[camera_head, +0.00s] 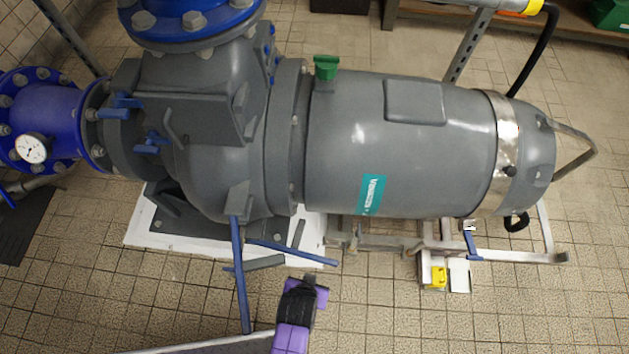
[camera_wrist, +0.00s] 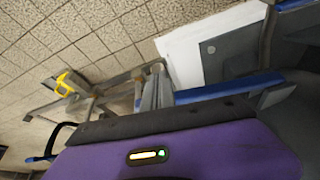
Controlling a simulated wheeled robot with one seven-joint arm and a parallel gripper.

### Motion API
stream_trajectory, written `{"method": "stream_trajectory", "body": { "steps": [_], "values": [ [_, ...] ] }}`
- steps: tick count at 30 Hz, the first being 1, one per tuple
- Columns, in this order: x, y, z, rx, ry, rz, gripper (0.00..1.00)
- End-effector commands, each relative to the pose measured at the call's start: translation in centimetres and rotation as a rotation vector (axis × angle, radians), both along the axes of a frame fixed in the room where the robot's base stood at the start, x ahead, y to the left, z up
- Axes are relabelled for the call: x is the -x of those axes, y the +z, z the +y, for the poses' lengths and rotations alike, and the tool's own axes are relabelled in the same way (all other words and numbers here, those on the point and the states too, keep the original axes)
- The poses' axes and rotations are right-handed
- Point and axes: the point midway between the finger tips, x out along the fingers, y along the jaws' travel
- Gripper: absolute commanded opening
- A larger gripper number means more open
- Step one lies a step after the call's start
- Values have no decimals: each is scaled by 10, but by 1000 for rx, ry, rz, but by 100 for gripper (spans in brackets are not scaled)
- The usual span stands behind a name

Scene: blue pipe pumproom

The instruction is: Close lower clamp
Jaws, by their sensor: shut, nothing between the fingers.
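Two long blue clamp levers stick out below the grey pump: one hangs down (camera_head: 240,280), the other points right (camera_head: 292,250). I cannot tell for certain which is the lower clamp. A blue bar (camera_wrist: 228,87), seemingly one of these levers, shows in the wrist view behind my purple gripper body. My gripper (camera_head: 304,287), black and purple, is shut and empty at the bottom of the head view, just below the right-pointing lever. I cannot tell whether they touch; its fingertips are not clear in either view.
The big grey pump (camera_head: 400,150) stands over a white base plate (camera_head: 140,228). A metal frame with a yellow part (camera_head: 439,277) and a blue handle (camera_head: 472,243) is at the right. Smaller blue handles (camera_head: 120,106) sit on the pump's left. Tiled floor is open at lower right.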

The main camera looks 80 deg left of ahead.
Motion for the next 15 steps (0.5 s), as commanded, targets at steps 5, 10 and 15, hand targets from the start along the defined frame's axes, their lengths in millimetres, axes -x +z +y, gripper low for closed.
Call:
{"method": "stream_trajectory", "body": {
  "steps": [5, 10, 15],
  "values": [
    [-10, -10, 23, -2, 2, -2, 0],
    [-17, -9, 36, -2, 0, 0, 0],
    [-19, -9, 39, -1, -1, 1, 0]
  ]
}}
